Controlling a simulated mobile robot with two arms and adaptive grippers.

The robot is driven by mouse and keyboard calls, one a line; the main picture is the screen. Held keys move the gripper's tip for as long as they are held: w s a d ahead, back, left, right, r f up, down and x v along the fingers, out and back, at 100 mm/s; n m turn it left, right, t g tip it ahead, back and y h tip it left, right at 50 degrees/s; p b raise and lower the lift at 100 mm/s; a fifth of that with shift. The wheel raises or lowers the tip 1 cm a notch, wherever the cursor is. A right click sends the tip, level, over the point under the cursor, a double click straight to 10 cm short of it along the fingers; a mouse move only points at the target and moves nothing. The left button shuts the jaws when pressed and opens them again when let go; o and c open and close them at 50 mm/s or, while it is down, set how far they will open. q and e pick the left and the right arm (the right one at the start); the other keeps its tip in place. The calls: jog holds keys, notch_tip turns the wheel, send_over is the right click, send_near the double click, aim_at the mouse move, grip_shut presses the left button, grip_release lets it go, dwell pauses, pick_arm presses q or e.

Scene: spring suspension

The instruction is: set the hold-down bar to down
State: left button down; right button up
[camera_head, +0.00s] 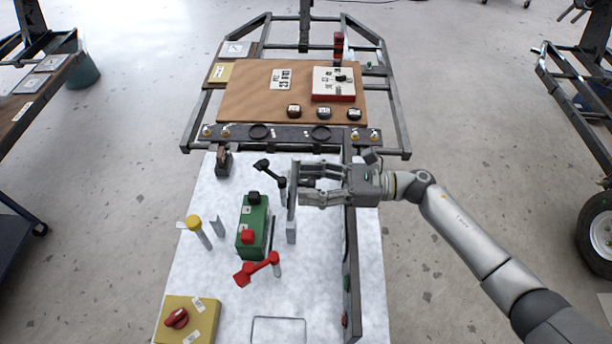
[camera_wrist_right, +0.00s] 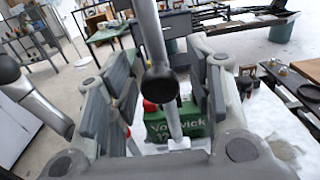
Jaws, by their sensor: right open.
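A grey upright bar (camera_head: 291,228), which looks like the hold-down bar, stands right of the green battery (camera_head: 245,240). My right gripper (camera_head: 298,182) is open and reaches in from the right, its fingertips at the bar's upper part. In the right wrist view, a grey bar with a black round knob (camera_wrist_right: 160,84) shows between the spread fingers (camera_wrist_right: 160,100). I cannot tell whether either finger touches it. The green battery (camera_wrist_right: 192,122) is behind it. My left gripper is not in view.
A black lever (camera_head: 264,166) stands just left of the gripper, and a red lever (camera_head: 258,268) in front of the battery. A yellow-capped post (camera_head: 194,222) is left. A yellow box with a red knob (camera_head: 203,318) sits front left. A brown board (camera_head: 245,95) lies beyond.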

jog(key=shift+d, duration=0.1)
jog(key=shift+c, duration=1.6)
jog(key=c, duration=0.5)
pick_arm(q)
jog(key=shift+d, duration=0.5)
pick_arm(e)
grip_shut()
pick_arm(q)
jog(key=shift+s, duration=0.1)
